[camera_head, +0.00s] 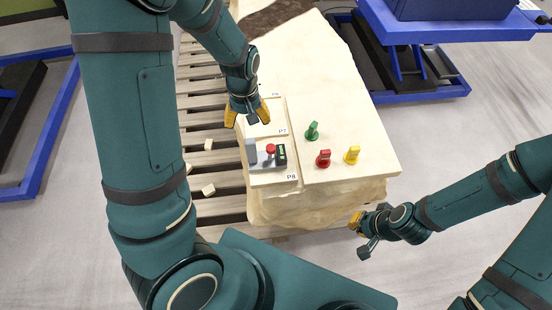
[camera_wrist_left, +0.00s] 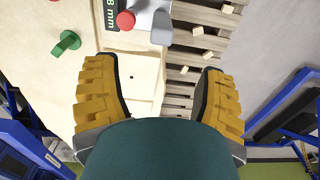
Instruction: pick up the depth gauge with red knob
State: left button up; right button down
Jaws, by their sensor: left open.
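The depth gauge with red knob (camera_head: 268,157) lies on the pad marked P8 at the near left of the pale slab. It has a grey body, a red knob and a dark display with green. In the left wrist view the gauge (camera_wrist_left: 142,18) is at the top edge, partly cut off, beyond the fingertips. My left gripper (camera_head: 247,113) is open over the pad marked P7, just behind the gauge, with its yellow fingers (camera_wrist_left: 158,75) apart and nothing between them. My right gripper (camera_head: 360,232) hangs off the slab's near right corner, seen too small to tell its opening.
Green (camera_head: 312,131), red (camera_head: 323,159) and yellow (camera_head: 352,155) knobbed pieces stand on the slab (camera_head: 350,110) right of the gauge. A slatted wooden pallet (camera_head: 205,130) with small pale blocks lies to the left. Blue lift tables stand beyond.

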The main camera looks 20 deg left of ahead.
aim_at(251, 147)
pick_arm(q)
notch_tip(251, 147, down, 8)
jog(key=shift+a+f+b, duration=0.1)
jog(key=shift+f+b, duration=0.05)
jog(key=shift+b, duration=0.95)
notch_tip(251, 147, down, 5)
jog(key=shift+f+b, duration=0.1)
jog(key=shift+b, duration=0.85)
jog(key=shift+s, duration=0.1)
grip_shut()
